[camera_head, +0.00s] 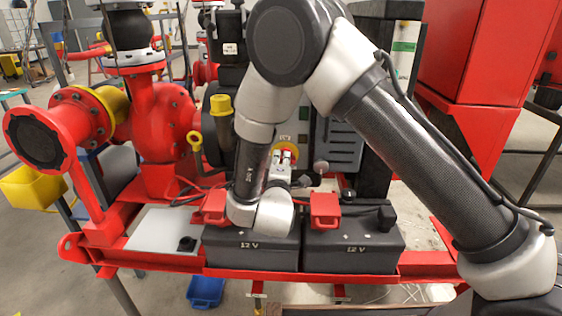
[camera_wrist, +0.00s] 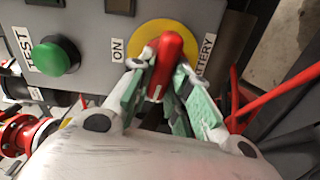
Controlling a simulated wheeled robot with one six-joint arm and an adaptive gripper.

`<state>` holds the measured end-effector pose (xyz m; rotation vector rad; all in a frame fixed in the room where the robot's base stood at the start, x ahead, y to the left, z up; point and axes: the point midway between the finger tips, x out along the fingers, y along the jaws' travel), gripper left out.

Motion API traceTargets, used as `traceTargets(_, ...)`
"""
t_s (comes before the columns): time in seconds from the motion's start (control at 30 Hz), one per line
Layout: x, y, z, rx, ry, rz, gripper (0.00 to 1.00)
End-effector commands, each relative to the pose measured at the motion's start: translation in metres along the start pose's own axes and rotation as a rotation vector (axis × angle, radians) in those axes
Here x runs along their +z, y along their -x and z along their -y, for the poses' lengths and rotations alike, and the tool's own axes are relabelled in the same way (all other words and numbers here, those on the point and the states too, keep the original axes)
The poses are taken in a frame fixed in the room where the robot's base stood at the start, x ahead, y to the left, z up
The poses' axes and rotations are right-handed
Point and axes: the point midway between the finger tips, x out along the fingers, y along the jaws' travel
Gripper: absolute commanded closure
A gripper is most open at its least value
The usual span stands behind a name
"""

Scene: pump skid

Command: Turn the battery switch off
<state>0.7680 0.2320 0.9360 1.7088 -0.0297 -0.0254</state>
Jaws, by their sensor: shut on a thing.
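The battery switch is a red handle (camera_wrist: 168,58) on a round yellow plate (camera_wrist: 148,34), set in a grey panel (camera_wrist: 92,30). An ON label (camera_wrist: 118,49) is left of the plate and a BATTERY label (camera_wrist: 205,52) is right of it. My gripper (camera_wrist: 166,82) has its green-padded fingers on both sides of the handle and is shut on it. In the head view my gripper (camera_head: 283,158) is at the yellow plate (camera_head: 285,144), behind my arm. The handle's lower end is partly hidden between the fingers.
A green TEST button (camera_wrist: 53,59) is left of the switch. Two 12 V batteries (camera_head: 352,249) with red terminal covers (camera_head: 324,208) stand below the panel. Red cables and bars (camera_wrist: 285,92) are close on the right of the wrist view. A red pump (camera_head: 165,115) stands at left.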

Motion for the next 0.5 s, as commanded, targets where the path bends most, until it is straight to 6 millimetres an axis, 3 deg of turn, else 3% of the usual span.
traceTargets(0.5, -0.0007, 0.0005, 0.0026, -0.002, 0.152, -0.002, 1.00)
